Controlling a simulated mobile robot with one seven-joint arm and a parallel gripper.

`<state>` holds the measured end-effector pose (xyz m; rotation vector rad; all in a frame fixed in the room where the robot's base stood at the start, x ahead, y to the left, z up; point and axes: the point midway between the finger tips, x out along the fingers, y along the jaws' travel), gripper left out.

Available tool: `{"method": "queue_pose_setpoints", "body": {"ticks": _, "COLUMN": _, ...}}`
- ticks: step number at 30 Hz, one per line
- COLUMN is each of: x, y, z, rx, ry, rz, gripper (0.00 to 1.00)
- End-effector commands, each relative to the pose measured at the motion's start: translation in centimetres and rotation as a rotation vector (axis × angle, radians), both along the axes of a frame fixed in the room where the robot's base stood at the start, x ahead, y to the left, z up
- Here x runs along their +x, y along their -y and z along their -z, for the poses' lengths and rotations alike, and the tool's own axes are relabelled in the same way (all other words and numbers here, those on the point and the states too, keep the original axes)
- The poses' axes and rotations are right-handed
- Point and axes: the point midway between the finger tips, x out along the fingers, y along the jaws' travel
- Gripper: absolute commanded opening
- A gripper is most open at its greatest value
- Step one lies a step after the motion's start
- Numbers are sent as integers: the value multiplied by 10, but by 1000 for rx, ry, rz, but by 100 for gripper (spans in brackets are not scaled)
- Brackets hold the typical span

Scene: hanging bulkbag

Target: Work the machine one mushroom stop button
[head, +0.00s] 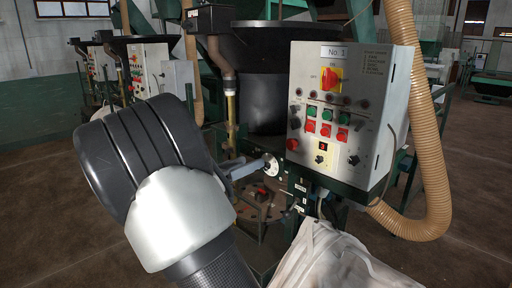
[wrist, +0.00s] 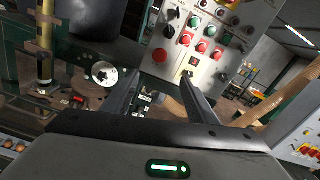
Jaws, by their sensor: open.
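The machine one control panel (head: 345,110), labelled "No. 1", is a grey box right of centre in the head view. Its mushroom stop button (head: 292,144) is a round red knob at the lower left of the panel face. In the wrist view the button (wrist: 160,56) shows just beyond and between the fingertips. My gripper (wrist: 161,76) is open and empty, its two fingers apart below the button in that view. In the head view my wrist hides most of the gripper; a grey finger (head: 246,169) shows left of and below the button. I see no contact with it.
Green and red push buttons (head: 318,120) and a red-yellow switch (head: 331,77) sit above and right of the stop button. A white dial (head: 271,166) is close to the finger. A ribbed hose (head: 430,130) runs right of the panel; a pale bag (head: 335,262) hangs below.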

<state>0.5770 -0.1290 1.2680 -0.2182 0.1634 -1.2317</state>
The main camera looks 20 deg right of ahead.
Motion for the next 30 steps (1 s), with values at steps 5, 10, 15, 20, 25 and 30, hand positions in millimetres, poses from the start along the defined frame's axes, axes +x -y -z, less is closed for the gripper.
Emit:
{"method": "queue_pose_setpoints", "body": {"ticks": 5, "x": 7, "y": 15, "z": -1, "rx": -13, "ry": -7, "rz": -3, "gripper": 53}}
{"method": "queue_pose_setpoints", "body": {"ticks": 10, "x": 18, "y": 48, "z": -1, "rx": -11, "ry": -5, "rz": 0, "gripper": 53}}
{"method": "queue_pose_setpoints", "body": {"ticks": 15, "x": 30, "y": 84, "z": -1, "rx": -10, "ry": -5, "rz": -1, "gripper": 53}}
{"method": "queue_pose_setpoints", "body": {"ticks": 20, "x": 41, "y": 116, "z": -1, "rx": -10, "ry": -5, "rz": -1, "gripper": 53}}
{"method": "queue_pose_setpoints", "body": {"ticks": 25, "x": 51, "y": 144, "z": -1, "rx": -10, "ry": -4, "rz": -2, "gripper": 53}}
{"method": "queue_pose_setpoints", "body": {"ticks": 30, "x": 57, "y": 159, "z": -1, "rx": -8, "ry": -4, "rz": -4, "gripper": 53}}
